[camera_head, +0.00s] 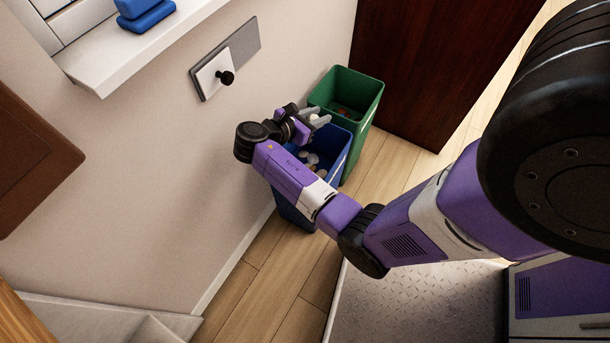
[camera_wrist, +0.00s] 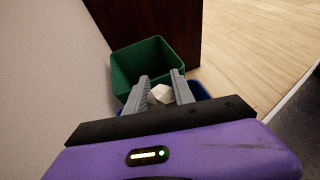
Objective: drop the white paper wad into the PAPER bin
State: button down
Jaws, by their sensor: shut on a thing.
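The white paper wad (camera_wrist: 160,95) is held between the two grey fingers of my gripper (camera_wrist: 160,79) in the wrist view. In the head view my gripper (camera_head: 318,118) is above the blue bin (camera_head: 335,155), near its far side, and the wad (camera_head: 314,118) shows only as a small pale spot. The blue bin holds several pale and brownish pieces; a bit of its rim shows in the wrist view (camera_wrist: 202,90). The green bin (camera_head: 362,93) stands just beyond, with some reddish bits inside. I cannot read a label on either bin.
The wall (camera_head: 150,170) runs close along the left of the bins. A grey plate with a black knob (camera_head: 227,77) is mounted on it. A dark brown door or panel (camera_head: 430,60) stands behind the green bin. Wooden floor (camera_head: 400,150) is open to the right.

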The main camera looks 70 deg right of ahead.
notch_tip(320, 180, down, 4)
jog(key=b, duration=0.4)
jog(key=shift+r, duration=0.25)
jog(key=shift+r, duration=0.1)
jog(key=c, duration=1)
grip_release()
jog(key=p+v, duration=0.2)
jog(key=v, duration=0.5)
jog(key=shift+a, duration=0.35)
jog(key=shift+w+r, duration=0.1)
jog(key=shift+r, duration=0.05)
